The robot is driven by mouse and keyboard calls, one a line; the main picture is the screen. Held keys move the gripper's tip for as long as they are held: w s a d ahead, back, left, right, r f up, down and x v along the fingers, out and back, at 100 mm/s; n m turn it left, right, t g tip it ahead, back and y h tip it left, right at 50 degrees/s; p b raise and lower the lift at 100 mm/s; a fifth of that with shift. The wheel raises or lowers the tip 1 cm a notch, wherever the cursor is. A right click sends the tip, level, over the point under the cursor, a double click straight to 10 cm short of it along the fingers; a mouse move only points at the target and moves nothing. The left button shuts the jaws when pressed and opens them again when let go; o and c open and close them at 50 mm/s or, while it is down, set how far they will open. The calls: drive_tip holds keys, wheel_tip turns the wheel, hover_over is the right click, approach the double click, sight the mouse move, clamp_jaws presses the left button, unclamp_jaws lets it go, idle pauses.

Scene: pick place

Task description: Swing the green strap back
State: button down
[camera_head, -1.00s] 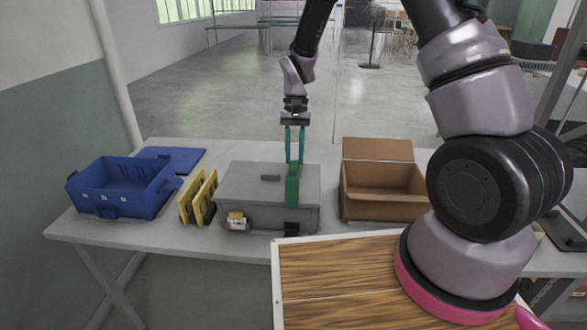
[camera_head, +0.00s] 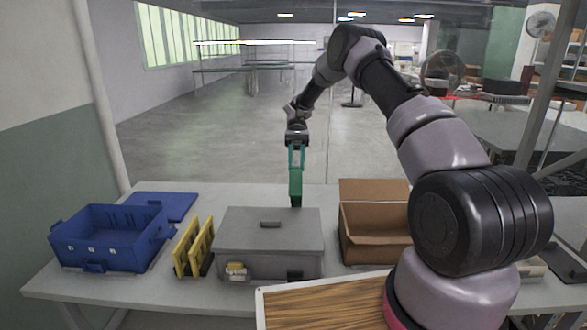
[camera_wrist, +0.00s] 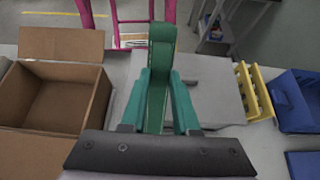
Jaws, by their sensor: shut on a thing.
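A grey lidded box (camera_head: 250,236) stands on the table; it also shows in the wrist view (camera_wrist: 214,98). The green strap (camera_head: 296,188) stands roughly upright at the box's back edge, right of the lid handle (camera_head: 270,224). The lid top and front are clear of it. My gripper (camera_head: 297,166), with teal fingers, is shut on the strap from above. In the wrist view the strap (camera_wrist: 162,36) passes between the fingers of my gripper (camera_wrist: 160,76). How the strap's lower end joins the box is hidden behind the lid.
An open cardboard box (camera_head: 372,252) stands right of the grey box. Yellow racks (camera_head: 193,247) and a blue crate (camera_head: 108,257) stand to the left, with a blue panel (camera_head: 162,204) behind. A wood-topped surface (camera_head: 320,306) lies in front. Table behind the grey box is mostly bare.

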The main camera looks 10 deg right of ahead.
drive_tip(key=shift+w+d+g, duration=0.1)
drive_tip(key=shift+w+g, duration=0.2)
drive_tip(key=shift+w, duration=0.1)
drive_tip(key=c, duration=0.6)
unclamp_jaws()
drive_tip(key=shift+c, duration=0.2)
wheel_tip(320, 180, up, 10)
